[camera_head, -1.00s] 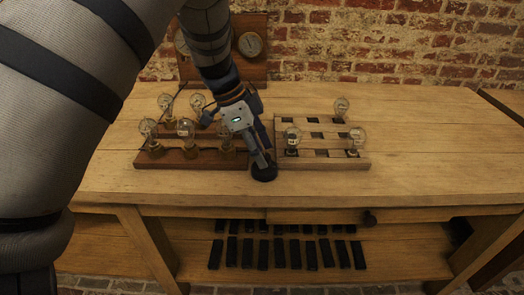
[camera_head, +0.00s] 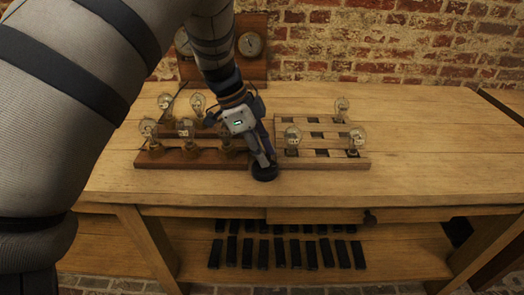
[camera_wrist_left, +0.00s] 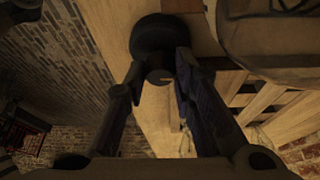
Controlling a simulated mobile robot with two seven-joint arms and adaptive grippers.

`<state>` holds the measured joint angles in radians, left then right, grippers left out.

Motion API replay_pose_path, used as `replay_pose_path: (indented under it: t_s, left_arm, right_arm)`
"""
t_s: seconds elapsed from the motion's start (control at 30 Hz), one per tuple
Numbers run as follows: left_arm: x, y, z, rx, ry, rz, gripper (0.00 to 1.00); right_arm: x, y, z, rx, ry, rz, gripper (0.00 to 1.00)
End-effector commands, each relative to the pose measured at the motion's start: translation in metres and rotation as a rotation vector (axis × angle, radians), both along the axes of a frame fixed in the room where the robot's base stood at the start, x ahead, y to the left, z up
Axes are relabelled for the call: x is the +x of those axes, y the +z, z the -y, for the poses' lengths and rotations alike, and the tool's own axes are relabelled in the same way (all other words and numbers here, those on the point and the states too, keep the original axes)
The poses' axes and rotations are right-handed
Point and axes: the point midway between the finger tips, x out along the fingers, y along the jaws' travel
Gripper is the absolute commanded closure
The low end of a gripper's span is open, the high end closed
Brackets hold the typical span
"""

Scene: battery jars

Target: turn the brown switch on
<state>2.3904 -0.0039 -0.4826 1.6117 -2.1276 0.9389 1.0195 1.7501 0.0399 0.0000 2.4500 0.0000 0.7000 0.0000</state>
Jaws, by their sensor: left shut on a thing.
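A dark round switch (camera_head: 264,173) stands at the front edge of the table, between the brown board and the pale slatted board. It looks nearly black in the head view. My left gripper (camera_head: 262,160) reaches down onto it from above, tilted. In the left wrist view, the switch's round base (camera_wrist_left: 152,33) lies beyond the fingertips, and a short dark knob (camera_wrist_left: 160,76) shows between the two fingers. The left gripper (camera_wrist_left: 160,68) is shut on this knob. The lever's setting cannot be made out. My right gripper is out of view.
A brown board (camera_head: 165,160) with several glass bulbs stands left of the switch. A pale slatted board (camera_head: 335,163) with bulbs stands right of it. Dials (camera_head: 250,44) stand behind. Black blocks lie on the shelf below. The table's right part (camera_head: 440,150) is clear.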

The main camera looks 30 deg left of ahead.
Motion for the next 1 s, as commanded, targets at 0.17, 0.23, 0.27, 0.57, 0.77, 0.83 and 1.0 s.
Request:
replay_pose_path:
  t_s: [0.17, 0.23, 0.27, 0.57, 0.77, 0.83, 1.0]
  left_arm:
    - [0.001, -0.002, 0.0, 0.001, -0.12, -0.002, 1.0]
    - [0.002, -0.002, -0.001, 0.002, -0.181, -0.003, 1.0]
    - [0.002, -0.002, -0.001, 0.002, -0.21, -0.003, 1.0]
    - [0.004, -0.002, -0.001, 0.002, -0.497, -0.004, 1.0]
    - [0.005, -0.002, -0.001, 0.001, -0.686, -0.003, 1.0]
    - [0.006, -0.002, -0.001, 0.0, -0.753, -0.002, 1.0]
    - [0.007, -0.002, 0.0, 0.001, -0.916, -0.003, 1.0]
  right_arm:
    - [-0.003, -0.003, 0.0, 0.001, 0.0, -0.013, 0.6]
    - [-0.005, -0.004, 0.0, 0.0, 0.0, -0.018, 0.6]
    - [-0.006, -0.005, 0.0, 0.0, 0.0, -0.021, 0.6]
    - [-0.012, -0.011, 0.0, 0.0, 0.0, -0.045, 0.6]
    - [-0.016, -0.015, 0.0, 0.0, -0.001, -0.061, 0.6]
    - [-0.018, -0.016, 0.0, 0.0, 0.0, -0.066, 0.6]
    - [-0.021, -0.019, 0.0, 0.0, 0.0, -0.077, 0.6]
